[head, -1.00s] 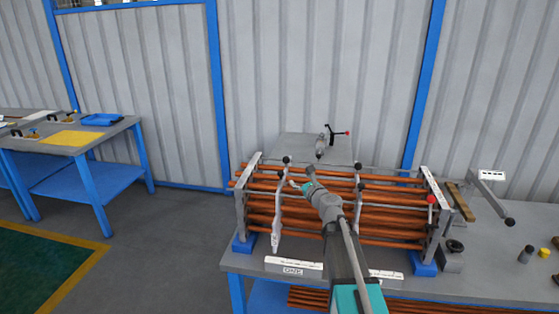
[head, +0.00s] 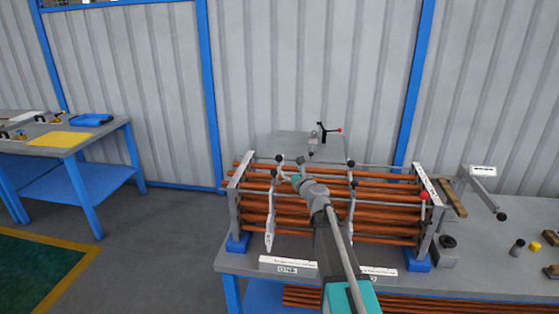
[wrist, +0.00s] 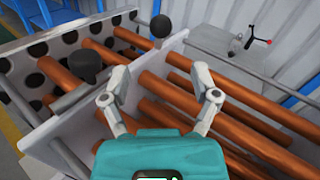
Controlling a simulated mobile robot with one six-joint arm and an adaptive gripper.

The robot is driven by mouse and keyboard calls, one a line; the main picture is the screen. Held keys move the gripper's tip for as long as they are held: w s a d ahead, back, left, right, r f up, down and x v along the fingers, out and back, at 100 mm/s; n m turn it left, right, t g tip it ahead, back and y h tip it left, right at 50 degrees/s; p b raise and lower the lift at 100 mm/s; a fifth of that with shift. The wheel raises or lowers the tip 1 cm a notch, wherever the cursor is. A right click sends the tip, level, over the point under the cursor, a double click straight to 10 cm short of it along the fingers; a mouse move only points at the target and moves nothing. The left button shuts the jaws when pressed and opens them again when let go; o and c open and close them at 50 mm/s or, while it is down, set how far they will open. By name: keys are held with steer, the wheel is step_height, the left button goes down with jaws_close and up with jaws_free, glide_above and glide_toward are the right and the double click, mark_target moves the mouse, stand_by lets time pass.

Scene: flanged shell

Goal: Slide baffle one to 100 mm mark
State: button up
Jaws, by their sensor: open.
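The left baffle (head: 269,232), which I take for baffle one, is a pale plate standing across the orange tubes near the left end plate. In the wrist view the baffle's plate (wrist: 62,132) runs diagonally on the left, with a black ball knob (wrist: 161,26) beyond the fingers and another dark knob (wrist: 85,65) left of them. My gripper (head: 293,174) is at the baffle's upper part. In the wrist view my gripper (wrist: 160,95) has its fingers wide apart, with nothing held between them. I cannot tell whether a finger touches the plate.
A second baffle (head: 350,205) stands right of my arm. The tube bundle (head: 390,210) runs between the left end plate (head: 235,205) and the right end plate (head: 430,210). White label plates (head: 288,265) lie along the bench front. A clamp tool (head: 315,140) sits behind.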

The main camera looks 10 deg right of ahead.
mark_target(281, 161)
steer(key=x, duration=1)
steer(key=shift+w, duration=0.15)
jaws_close()
